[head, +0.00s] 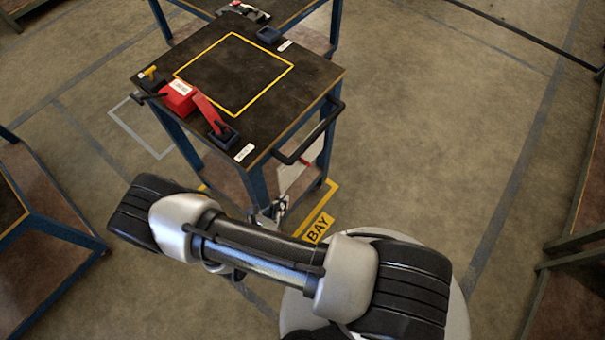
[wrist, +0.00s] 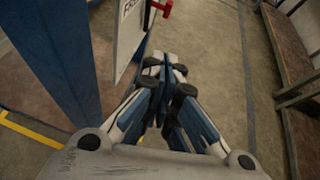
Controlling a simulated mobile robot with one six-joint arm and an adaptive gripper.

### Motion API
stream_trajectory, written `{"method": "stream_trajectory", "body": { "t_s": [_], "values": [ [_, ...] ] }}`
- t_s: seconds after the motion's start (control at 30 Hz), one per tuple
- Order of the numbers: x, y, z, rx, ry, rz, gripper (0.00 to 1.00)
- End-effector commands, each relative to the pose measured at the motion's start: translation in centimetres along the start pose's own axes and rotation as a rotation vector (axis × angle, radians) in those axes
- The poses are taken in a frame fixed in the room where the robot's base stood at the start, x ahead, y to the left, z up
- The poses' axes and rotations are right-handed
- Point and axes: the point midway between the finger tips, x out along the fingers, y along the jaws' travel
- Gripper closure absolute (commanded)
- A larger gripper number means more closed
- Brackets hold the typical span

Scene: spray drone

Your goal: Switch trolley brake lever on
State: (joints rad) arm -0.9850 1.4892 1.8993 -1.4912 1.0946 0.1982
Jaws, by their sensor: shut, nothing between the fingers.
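The trolley (head: 318,78) has a dark top and blue legs. A white plate (head: 292,182) hangs on its near right side, below the black push handle (head: 318,134). A small red lever (head: 306,163) shows at this plate. In the wrist view the red lever (wrist: 166,9) is at the top edge, beside the plate (wrist: 130,32) with partly cut-off lettering that seems to begin "FRE". My gripper (wrist: 165,64) is shut and empty, pointing toward the plate's side of the trolley, with the lever beyond its fingertips and apart. In the head view my gripper (head: 268,212) is small and partly hidden by my arm.
A red device (head: 180,96) with a red arm and a yellow knob (head: 151,72) sit on the trolley top, beside a yellow square outline. A blue trolley leg (wrist: 62,50) stands close left of my gripper. Open floor (head: 440,130) lies to the right.

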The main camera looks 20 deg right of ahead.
Motion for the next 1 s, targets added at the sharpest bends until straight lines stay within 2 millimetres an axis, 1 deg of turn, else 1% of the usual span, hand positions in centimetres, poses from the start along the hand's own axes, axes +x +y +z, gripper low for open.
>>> {"method": "stream_trajectory", "body": {
  "t_s": [0.2,0.33,0.47,0.7,0.8,0.9,1.0],
  "values": [
    [0.1,0.0,0.0,0.001,0.000,-0.002,1.00],
    [1.1,-0.1,0.0,0.002,0.000,-0.005,1.00],
    [3.4,-0.2,-0.1,0.002,0.000,-0.008,1.00],
    [8.7,-0.2,-0.2,0.004,0.001,-0.009,1.00],
    [10.6,-0.2,-0.1,0.005,0.000,-0.008,1.00],
    [11.5,-0.1,1.4,0.006,0.000,-0.005,1.00],
    [12.3,-0.1,2.2,0.004,0.001,-0.004,1.00]
  ]
}}
